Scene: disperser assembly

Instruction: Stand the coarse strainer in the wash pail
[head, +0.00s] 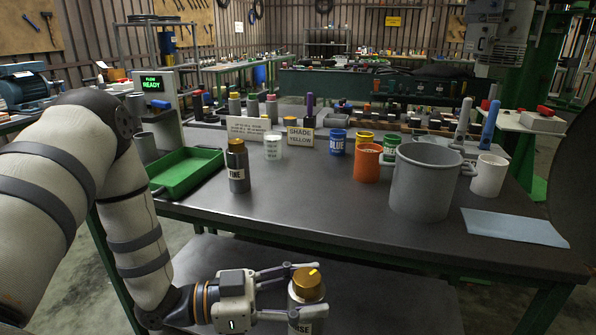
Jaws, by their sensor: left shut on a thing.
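My left gripper (289,293) is shut on the coarse strainer (307,302), a grey cylinder with a gold cap and a partly visible label ending in "RSE". It holds it upright in front of the table's front edge, at the bottom of the head view. The strainer's lower end is cut off by the frame. A large grey pail (422,188) with side handles, likely the wash pail, stands on the table to the right, apart from the gripper. Its inside is mostly hidden. My right gripper is not in view.
A similar cylinder marked FINE (238,170) stands on the table (310,205) near a green tray (190,176). An orange cup (367,165) and a white cup (489,176) flank the pail. A blue cloth (515,227) lies at right. The front middle table is clear.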

